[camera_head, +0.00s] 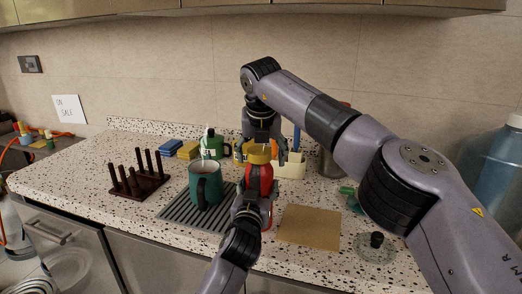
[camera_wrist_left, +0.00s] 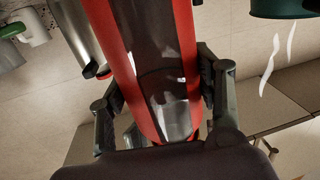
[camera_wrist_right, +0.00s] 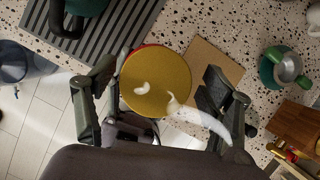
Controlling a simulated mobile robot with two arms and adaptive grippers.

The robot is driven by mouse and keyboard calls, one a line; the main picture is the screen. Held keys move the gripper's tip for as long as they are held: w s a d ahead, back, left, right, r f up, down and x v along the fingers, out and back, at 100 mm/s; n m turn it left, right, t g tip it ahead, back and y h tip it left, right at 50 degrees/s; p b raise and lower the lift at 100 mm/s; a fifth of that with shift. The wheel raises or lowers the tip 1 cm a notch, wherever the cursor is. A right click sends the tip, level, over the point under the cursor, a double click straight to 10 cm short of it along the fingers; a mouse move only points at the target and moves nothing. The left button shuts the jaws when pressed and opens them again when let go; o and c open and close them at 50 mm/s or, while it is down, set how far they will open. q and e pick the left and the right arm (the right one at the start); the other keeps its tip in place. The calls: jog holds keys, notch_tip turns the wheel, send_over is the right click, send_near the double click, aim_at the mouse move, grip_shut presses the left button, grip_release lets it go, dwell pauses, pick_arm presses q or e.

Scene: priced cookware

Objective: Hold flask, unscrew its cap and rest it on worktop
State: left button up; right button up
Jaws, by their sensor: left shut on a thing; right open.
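The red flask (camera_head: 258,181) with a gold cap (camera_head: 258,153) stands roughly upright over the worktop (camera_head: 80,170). My left gripper (camera_head: 250,196) is shut on its body; in the left wrist view the fingers press both sides of the red flask (camera_wrist_left: 187,45), which has a dark window. My right gripper (camera_head: 262,138) points down from above, just over the cap. In the right wrist view the round gold cap (camera_wrist_right: 157,75) lies between its open fingers, with gaps at the sides. The cap is on the flask.
A tan board (camera_head: 308,227) lies bare right of the flask. A green mug (camera_head: 207,186) stands on a grey ribbed mat (camera_head: 172,211) to the left, near a dark peg rack (camera_head: 136,188). A cream utensil holder (camera_head: 292,168) and glass lid (camera_head: 372,250) are on the right.

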aim_at(261, 165)
jog(key=shift+f, duration=1.5)
jog(key=shift+c, duration=0.4)
jog(key=shift+d, duration=0.25)
jog(key=c, duration=1)
jog(key=o, duration=1.3)
jog(key=shift+a, duration=0.1)
jog(key=shift+a, duration=0.1)
jog(key=shift+r, duration=0.1)
notch_tip(261, 165, up, 2)
jog(key=shift+r, duration=1.35)
